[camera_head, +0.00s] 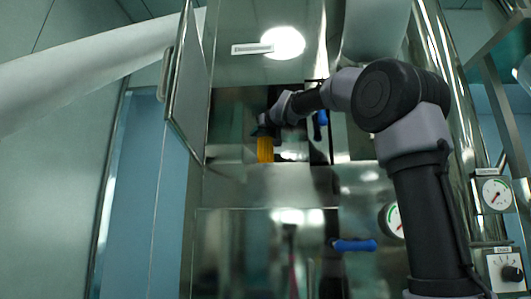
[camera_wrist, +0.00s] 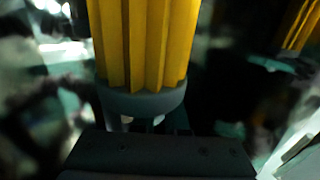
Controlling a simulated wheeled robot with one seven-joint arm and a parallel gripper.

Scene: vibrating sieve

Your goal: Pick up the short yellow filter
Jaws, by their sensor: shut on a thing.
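The yellow filter (camera_head: 265,149) hangs below my gripper (camera_head: 264,132) inside the opening of the steel cabinet in the head view. In the wrist view the pleated yellow filter (camera_wrist: 145,45) fills the upper middle, with a grey collar (camera_wrist: 145,100) at its near end. My gripper (camera_wrist: 155,125) is shut on the filter at this collar end; its fingers are mostly hidden. Whether this filter is short or long cannot be told, as its far end is cut off in the wrist view.
A second yellow pleated shape (camera_wrist: 302,24) shows at the wrist view's upper right, possibly a reflection. The cabinet door (camera_head: 190,85) stands open at the left. A steel ledge (camera_head: 255,185) lies below the opening. Blue handles (camera_head: 355,245) and gauges (camera_head: 496,194) are at the right.

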